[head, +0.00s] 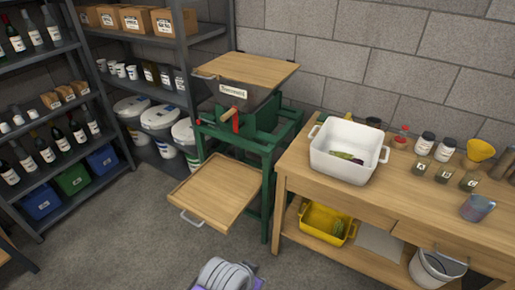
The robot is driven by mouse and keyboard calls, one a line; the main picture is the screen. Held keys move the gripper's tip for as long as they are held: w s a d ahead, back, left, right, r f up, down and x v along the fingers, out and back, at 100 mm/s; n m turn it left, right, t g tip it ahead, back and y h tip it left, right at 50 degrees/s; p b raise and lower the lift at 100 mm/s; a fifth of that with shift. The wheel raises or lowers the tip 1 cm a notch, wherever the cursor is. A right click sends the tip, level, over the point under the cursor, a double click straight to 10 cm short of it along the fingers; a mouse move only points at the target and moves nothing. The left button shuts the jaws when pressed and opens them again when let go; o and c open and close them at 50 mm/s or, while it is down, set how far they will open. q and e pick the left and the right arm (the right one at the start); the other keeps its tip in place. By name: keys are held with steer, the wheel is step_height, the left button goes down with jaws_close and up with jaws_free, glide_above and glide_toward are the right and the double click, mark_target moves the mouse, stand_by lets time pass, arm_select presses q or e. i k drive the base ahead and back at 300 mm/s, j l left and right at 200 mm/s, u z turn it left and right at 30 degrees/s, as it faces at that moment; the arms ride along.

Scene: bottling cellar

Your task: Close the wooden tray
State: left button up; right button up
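The wooden tray (222,188) is a flat, light-brown square board with a low rim and a metal handle (191,218) on its front left edge. It sticks out from the lower part of a green metal machine (267,150), so it stands pulled out. It looks empty. A second wooden board (247,69) lies on top of the machine, with a small handle at its left edge. Neither of my grippers shows in the head view.
A wooden workbench (385,205) stands to the right, holding a white tub (347,150) and jars. Metal shelves with bottles and bins stand at the left. A grey ribbed thing with purple parts (226,275) is at the bottom edge. The floor left of the tray is clear.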

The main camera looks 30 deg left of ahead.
mark_target(217, 193)
steer(key=u, duration=1.8)
steer(key=i+l, duration=0.2)
steer(key=i, duration=0.35)
steer(key=i+l, duration=0.15)
steer(key=i, duration=0.4)
steer(key=l+z, duration=0.05)
